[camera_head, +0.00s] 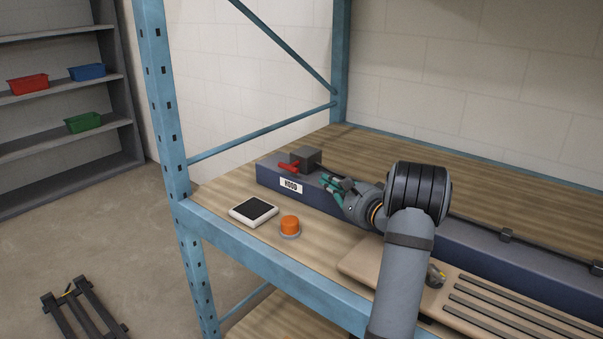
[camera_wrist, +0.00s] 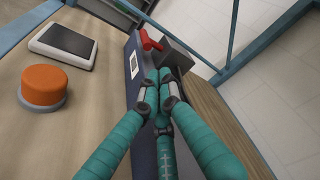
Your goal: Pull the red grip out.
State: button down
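The red grip (camera_head: 288,167) sticks out of the left side of a dark grey block (camera_head: 306,158) on the far left end of a long blue-grey beam (camera_head: 463,243). In the wrist view the red grip (camera_wrist: 150,41) is just beyond my fingertips, beside the grey block (camera_wrist: 178,54). My gripper (camera_head: 327,183) has teal fingers and is to the right of the block, low over the beam. In the wrist view the fingertips of my gripper (camera_wrist: 160,75) come together with nothing visible between them. They look apart from the red grip.
A white label (camera_head: 291,186) is on the beam's front. An orange button (camera_head: 290,225) and a white-framed dark pad (camera_head: 254,211) lie in front of it on the wooden bench. A blue post (camera_head: 167,110) stands at the left. A slatted tan board (camera_head: 365,261) lies at the right.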

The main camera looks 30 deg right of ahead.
dwell(0.3)
jog(key=p, duration=0.4)
send_near(299, 164)
jog(key=w, duration=0.4)
jog(key=shift+w+a+f, duration=0.15)
jog(key=shift+w+a, duration=0.1)
jog(key=shift+w, duration=0.1)
jog(key=shift+s, duration=0.1)
